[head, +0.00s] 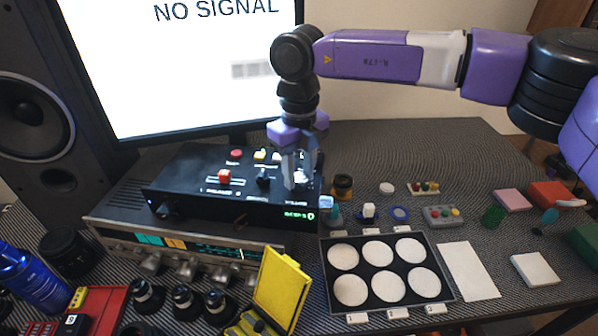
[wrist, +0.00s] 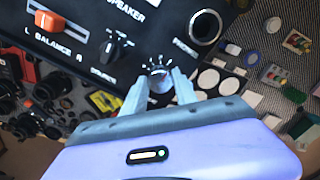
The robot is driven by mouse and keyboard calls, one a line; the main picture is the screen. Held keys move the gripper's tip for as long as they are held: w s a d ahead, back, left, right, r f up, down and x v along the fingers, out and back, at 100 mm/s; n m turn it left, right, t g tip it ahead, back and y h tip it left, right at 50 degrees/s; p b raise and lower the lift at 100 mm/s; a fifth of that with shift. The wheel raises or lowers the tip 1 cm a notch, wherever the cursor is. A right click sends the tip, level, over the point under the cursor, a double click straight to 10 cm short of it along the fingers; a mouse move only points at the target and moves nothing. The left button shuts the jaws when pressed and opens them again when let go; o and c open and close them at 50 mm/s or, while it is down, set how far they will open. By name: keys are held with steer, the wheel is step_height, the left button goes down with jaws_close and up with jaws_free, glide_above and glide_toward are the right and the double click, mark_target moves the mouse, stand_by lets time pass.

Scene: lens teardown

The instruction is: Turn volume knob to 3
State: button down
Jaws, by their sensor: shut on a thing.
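The volume knob (wrist: 160,82) is a small silver dial on the top of a black control box (head: 180,180). White scale marks ring it; its exact setting is too small to read. My gripper (wrist: 160,90) points down at the box's right part and its two fingers are shut on the knob, one on each side. In the head view my gripper (head: 298,182) covers most of the knob. A small green display lights the front edge of the box near it; I cannot read it surely.
A black source knob (wrist: 117,47), an orange balance slider (wrist: 47,21) and a phones socket (wrist: 205,27) sit near the volume knob. The box stands on a silver receiver (head: 190,262). A tray (head: 447,286) with several white discs lies to the right. A monitor (head: 190,60) stands behind.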

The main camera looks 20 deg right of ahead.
mark_target(299, 177)
steer(key=c, duration=1)
jaws_free()
steer(key=shift+o, duration=0.2)
steer(key=shift+r, duration=0.1)
step_height(299, 177, up, 8)
steer(key=shift+f, duration=0.15)
